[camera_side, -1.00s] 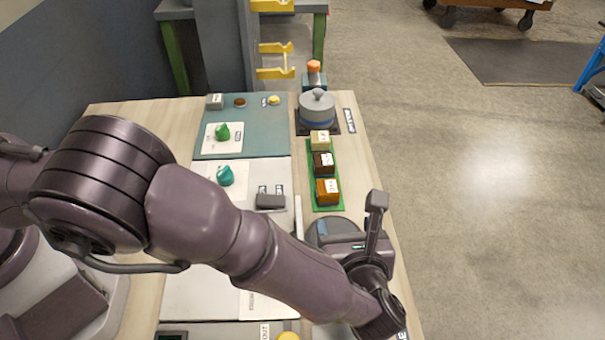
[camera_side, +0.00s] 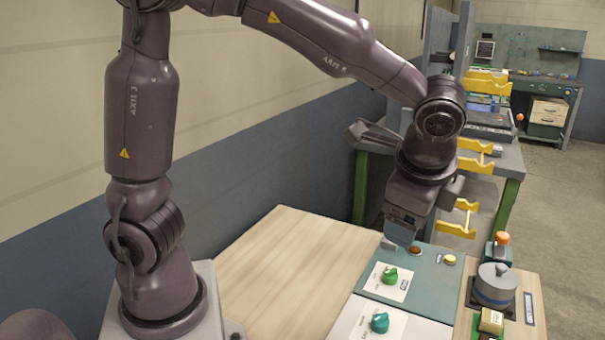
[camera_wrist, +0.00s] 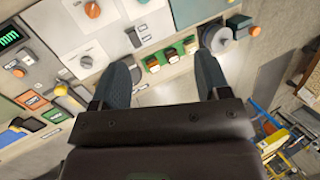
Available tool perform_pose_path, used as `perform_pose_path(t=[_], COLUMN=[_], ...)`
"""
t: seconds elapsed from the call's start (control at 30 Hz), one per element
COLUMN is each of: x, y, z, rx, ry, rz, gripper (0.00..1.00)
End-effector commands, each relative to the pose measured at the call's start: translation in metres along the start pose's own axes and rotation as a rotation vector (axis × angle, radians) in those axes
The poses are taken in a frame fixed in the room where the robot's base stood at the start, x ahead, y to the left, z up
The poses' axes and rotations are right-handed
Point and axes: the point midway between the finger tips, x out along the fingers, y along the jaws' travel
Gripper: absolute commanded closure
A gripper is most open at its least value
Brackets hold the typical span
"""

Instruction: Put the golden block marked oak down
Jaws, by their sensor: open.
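In the wrist view, an orange-brown block (camera_wrist: 152,64), a dark block (camera_wrist: 171,54) and a pale block (camera_wrist: 190,46) stand in a row on a green strip. Their labels are too small to read, so I cannot tell which is marked oak. In the side view, the pale block (camera_side: 491,320) shows at the bottom right; the others are cut off or nearly so. My gripper (camera_side: 400,232) is above the far end of the teal panel, left of and apart from the blocks. In the wrist view, its fingers (camera_wrist: 161,64) are spread with nothing held between them.
A grey lidded pot (camera_side: 495,284) stands behind the blocks, beside a device with an orange knob (camera_side: 502,239). Green knobs (camera_side: 390,275) rise from the panels. Yellow hooks (camera_side: 467,205) stick out beyond the bench. The pale wood bench top (camera_side: 290,270) is bare at left.

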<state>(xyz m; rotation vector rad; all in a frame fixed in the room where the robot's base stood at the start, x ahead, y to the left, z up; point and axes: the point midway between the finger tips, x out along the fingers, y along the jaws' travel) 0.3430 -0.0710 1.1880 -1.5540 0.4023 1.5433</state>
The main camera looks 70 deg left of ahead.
Motion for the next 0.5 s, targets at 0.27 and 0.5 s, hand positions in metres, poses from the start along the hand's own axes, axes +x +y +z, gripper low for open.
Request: perform_pose_path(t=[0.27, 0.5], x=[-0.037, -0.045], y=[0.017, 0.045], z=[0.104, 0.147], rx=[-0.557, -0.888], ry=[0.248, 0.403], rz=[0.125, 0.173], gripper=[0.31, 0.31])
